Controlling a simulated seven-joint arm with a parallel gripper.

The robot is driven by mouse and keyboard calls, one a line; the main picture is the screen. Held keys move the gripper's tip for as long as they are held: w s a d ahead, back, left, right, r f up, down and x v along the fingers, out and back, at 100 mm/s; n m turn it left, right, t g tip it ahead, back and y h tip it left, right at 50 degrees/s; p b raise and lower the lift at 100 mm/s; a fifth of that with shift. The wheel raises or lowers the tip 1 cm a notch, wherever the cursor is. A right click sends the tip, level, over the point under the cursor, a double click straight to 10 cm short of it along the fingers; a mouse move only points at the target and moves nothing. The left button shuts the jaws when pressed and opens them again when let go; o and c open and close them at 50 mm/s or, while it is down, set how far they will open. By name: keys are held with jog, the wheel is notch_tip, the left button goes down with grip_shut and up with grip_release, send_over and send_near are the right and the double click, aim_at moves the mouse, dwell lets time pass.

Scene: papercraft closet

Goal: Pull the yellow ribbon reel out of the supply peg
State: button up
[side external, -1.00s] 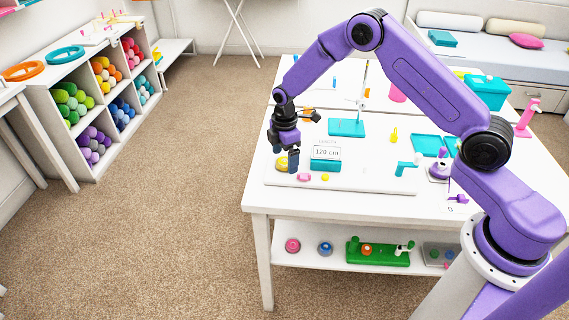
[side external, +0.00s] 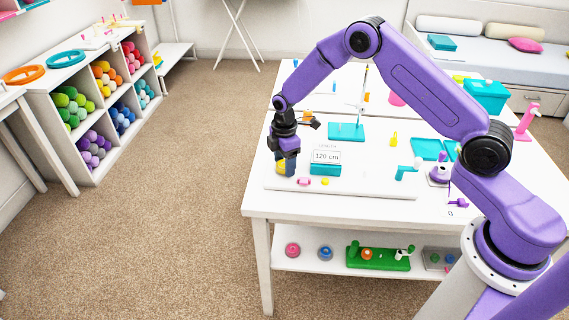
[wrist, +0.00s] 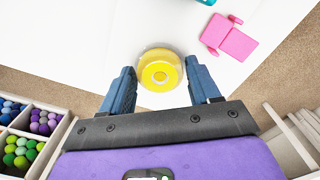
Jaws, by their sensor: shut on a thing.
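In the side view the reel (side external: 281,168) shows as a small yellow patch beside the fingers, near the left end of the white board. My gripper (wrist: 160,80) points down with its two blue-grey fingers on either side of the reel, shut on it. In the side view my gripper (side external: 287,165) is low over the board. The supply peg is hidden; I cannot tell whether the reel is still around it.
A teal display reading 120 cm (side external: 326,161) stands just right of my gripper. Small pink (side external: 304,182) and yellow (side external: 325,181) pieces lie in front on the white board (side external: 370,190). A teal crank-shaped piece (side external: 406,171) is farther right. The table's left edge is close.

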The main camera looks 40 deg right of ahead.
jog(key=shift+r, duration=0.4)
jog(key=s+d+r, duration=0.1)
jog(key=s+r, duration=1.3)
jog(key=shift+d+r, duration=0.35)
jog(key=shift+d, duration=0.05)
jog(key=shift+w, duration=0.1)
send_near(308, 150)
jog(key=shift+f, duration=3.2)
